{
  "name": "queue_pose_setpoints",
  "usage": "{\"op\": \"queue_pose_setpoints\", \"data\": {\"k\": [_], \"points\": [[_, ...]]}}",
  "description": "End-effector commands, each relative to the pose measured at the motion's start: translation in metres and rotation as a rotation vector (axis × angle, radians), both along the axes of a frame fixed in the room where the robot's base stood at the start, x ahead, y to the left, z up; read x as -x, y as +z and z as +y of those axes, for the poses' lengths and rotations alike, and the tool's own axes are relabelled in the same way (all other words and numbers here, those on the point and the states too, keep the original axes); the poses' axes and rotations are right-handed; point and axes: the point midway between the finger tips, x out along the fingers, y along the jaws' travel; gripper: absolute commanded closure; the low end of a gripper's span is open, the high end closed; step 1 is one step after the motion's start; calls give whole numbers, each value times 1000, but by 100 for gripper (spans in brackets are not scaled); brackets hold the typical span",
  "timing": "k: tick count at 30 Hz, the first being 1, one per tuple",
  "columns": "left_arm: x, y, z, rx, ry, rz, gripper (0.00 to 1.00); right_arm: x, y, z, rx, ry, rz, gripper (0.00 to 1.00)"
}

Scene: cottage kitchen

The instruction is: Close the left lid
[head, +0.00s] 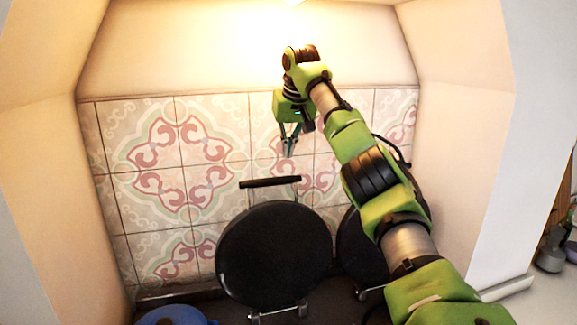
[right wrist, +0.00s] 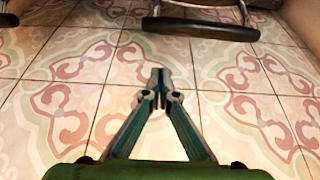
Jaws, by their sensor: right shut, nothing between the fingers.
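The left lid (head: 272,255) is a round black disc standing raised and open, its hinge legs at the bottom. Its dark bar handle (head: 270,183) is at the top; a dark bar handle (right wrist: 200,28) also shows at the top of the right wrist view. A second black lid (head: 352,245) stands to the right, partly hidden by my right arm. My right gripper (head: 289,152) is just above the left lid's handle in the head view, apart from it. In the right wrist view its fingertips (right wrist: 161,82) are together and empty. My left gripper is out of view.
A patterned tile wall (head: 150,190) stands behind the lids, with alcove walls on both sides. A blue object (head: 175,316) is at the bottom left edge. Grey cookware (head: 551,250) sits at the far right.

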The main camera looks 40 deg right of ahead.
Motion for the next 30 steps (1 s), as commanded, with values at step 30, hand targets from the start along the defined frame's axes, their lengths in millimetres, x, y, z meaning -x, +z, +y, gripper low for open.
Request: {"op": "queue_pose_setpoints", "data": {"k": [30], "points": [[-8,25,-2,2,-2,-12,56,16,-51,9,-1,-1,1,100]]}}
